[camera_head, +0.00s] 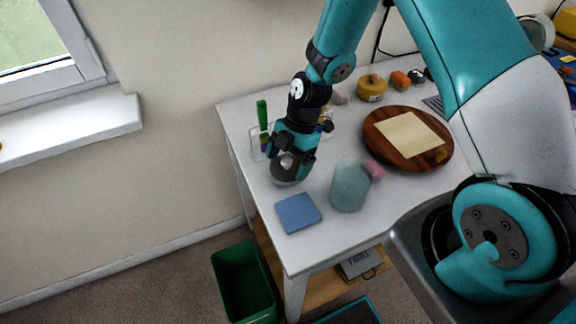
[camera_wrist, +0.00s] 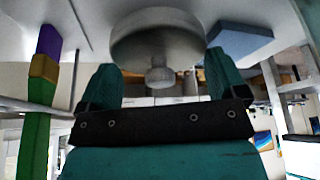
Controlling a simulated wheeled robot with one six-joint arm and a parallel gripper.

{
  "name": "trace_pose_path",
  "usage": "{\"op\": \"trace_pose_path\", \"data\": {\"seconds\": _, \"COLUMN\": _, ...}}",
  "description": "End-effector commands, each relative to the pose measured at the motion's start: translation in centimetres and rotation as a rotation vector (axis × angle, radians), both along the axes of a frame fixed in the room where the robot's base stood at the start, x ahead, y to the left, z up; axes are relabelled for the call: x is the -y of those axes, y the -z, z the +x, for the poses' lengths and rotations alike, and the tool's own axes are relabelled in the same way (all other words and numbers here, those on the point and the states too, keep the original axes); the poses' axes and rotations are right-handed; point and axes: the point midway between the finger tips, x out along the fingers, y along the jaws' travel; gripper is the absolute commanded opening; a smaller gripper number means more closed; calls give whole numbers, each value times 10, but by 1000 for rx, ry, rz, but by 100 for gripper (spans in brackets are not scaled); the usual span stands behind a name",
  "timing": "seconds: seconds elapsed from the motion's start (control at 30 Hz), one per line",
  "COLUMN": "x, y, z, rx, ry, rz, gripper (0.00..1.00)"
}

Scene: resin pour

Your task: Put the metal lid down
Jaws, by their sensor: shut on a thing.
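The metal lid (camera_wrist: 158,38) is a round grey disc with a small knob (camera_wrist: 160,76). In the wrist view the knob is between the two teal fingers of my gripper (camera_wrist: 161,82), which is shut on it. In the head view the lid (camera_head: 284,173) shows below my gripper (camera_head: 293,162), over the left part of the white table (camera_head: 322,236). My fingers hide part of it. I cannot tell whether its underside touches the tabletop or hangs just above it.
A blue square pad (camera_head: 298,213) lies in front of the lid. A pale teal cup (camera_head: 349,186) and a pink block (camera_head: 373,170) stand to the right. A clear tray (camera_head: 257,146) with a green-handled tool (camera_head: 262,114) is behind left. A wooden round board (camera_head: 378,148) is farther right.

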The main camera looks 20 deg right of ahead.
Motion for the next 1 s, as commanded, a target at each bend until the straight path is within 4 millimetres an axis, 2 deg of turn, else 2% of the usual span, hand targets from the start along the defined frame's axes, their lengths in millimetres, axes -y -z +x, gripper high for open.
{"op": "trace_pose_path", "data": {"seconds": 0.2, "x": 1, "y": 29, "z": -1, "rx": -3, "ry": 1, "rz": 0, "gripper": 67}}
{"op": "trace_pose_path", "data": {"seconds": 0.57, "x": 1, "y": 35, "z": 0, "rx": -1, "ry": 2, "rz": 0, "gripper": 67}}
{"op": "trace_pose_path", "data": {"seconds": 0.6, "x": 1, "y": 33, "z": 0, "rx": -1, "ry": 2, "rz": 0, "gripper": 100}}
{"op": "trace_pose_path", "data": {"seconds": 0.83, "x": 1, "y": 32, "z": 0, "rx": -2, "ry": 1, "rz": -1, "gripper": 100}}
{"op": "trace_pose_path", "data": {"seconds": 1.0, "x": 5, "y": 21, "z": 3, "rx": 2, "ry": 3, "rz": 0, "gripper": 100}}
